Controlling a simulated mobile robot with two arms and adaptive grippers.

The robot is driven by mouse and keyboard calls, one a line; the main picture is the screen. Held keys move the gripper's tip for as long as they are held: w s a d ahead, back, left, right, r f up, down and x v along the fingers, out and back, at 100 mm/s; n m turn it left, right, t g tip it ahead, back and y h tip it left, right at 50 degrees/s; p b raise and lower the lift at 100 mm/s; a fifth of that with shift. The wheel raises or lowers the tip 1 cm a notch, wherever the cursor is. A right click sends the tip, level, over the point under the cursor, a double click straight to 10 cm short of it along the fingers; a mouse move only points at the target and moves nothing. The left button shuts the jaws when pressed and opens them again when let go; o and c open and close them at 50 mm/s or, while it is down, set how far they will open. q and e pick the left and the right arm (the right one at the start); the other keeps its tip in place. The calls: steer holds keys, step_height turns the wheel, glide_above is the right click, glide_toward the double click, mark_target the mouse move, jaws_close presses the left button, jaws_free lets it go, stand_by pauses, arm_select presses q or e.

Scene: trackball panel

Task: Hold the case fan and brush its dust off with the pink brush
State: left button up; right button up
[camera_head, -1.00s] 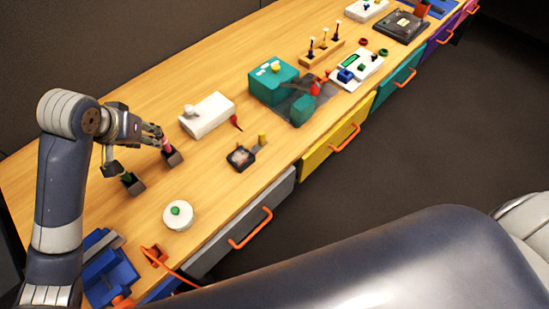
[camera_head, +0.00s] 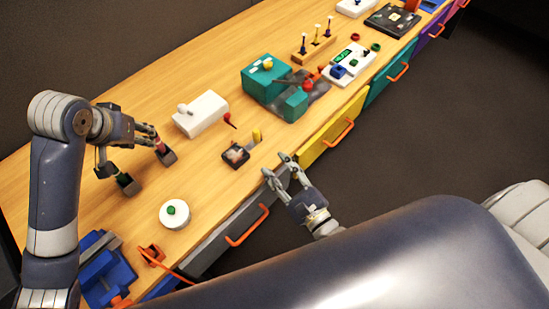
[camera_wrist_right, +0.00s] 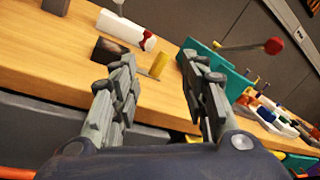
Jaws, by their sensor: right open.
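The case fan (camera_head: 236,155) is a small dark square block with a pale, dusty-looking face. It lies on the wooden bench beside an upright yellow peg (camera_head: 257,135). In the right wrist view, a dark block beyond the left finger looks like the fan (camera_wrist_right: 108,50). The pink brush (camera_head: 160,146) stands upright in a dark holder. My left gripper (camera_head: 130,152) is at the brushes, its fingers apart, one beside the pink brush and one by a green-handled brush (camera_head: 122,179). My right gripper (camera_head: 277,166) is open and empty, off the bench's front edge near the fan.
A white box (camera_head: 200,115) with a red lever and a teal machine (camera_head: 268,85) stand behind the fan. A white round dish (camera_head: 174,215) with a green knob is in front. Drawers with orange handles (camera_head: 246,226) line the bench front. Blue equipment (camera_head: 105,270) sits near left.

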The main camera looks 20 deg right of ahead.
mark_target(257, 134)
steer(key=w+m, duration=0.1)
steer(key=m, duration=0.1)
steer(key=w+m, duration=0.1)
steer(key=m, duration=0.1)
steer(key=shift+w+m+h, duration=0.2)
steer(key=shift+m+h, duration=0.2)
steer(key=m, duration=0.1)
steer(key=w+m, duration=0.1)
steer(key=shift+w+a+f+m+h, duration=0.15)
steer(key=shift+m+h, duration=0.25)
steer(key=w, duration=0.3)
steer(key=w+a, duration=0.1)
steer(key=w, duration=0.6)
steer(key=shift+w+a, duration=0.3)
steer(key=shift+a, duration=0.05)
jaws_close()
